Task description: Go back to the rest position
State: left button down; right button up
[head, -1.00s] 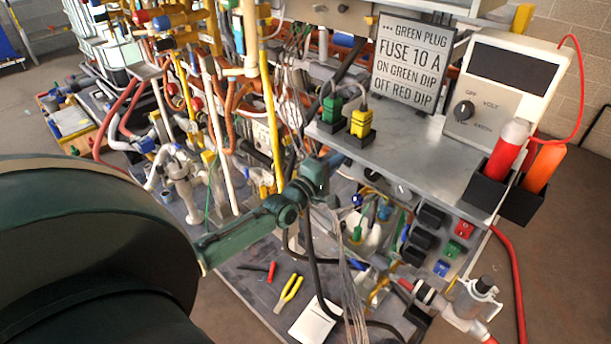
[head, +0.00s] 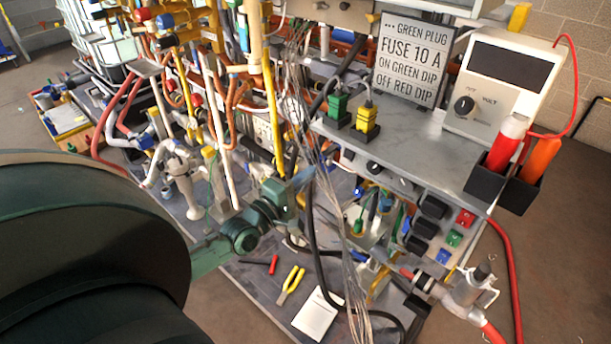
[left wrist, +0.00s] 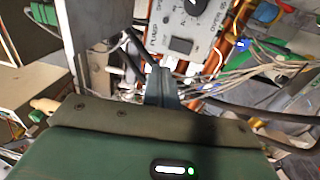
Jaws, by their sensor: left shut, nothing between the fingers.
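My left arm comes in from the left in the head view, large and dark green. My left gripper (head: 303,180) is in front of the workbench's hanging wires, with its fingers pointing right and away from me. It is shut and empty. In the left wrist view its closed dark fingers (left wrist: 162,84) point up toward a grey panel with a knob (left wrist: 192,8) and cables. I cannot tell whether the fingers touch any wire. My right gripper is in neither view.
A bundle of thin wires (head: 335,215) and a black hose (head: 313,240) hang close to my left gripper. The shelf (head: 420,152) holds a green plug (head: 338,108), a yellow plug (head: 366,122) and a meter (head: 503,85). The floor at right is open.

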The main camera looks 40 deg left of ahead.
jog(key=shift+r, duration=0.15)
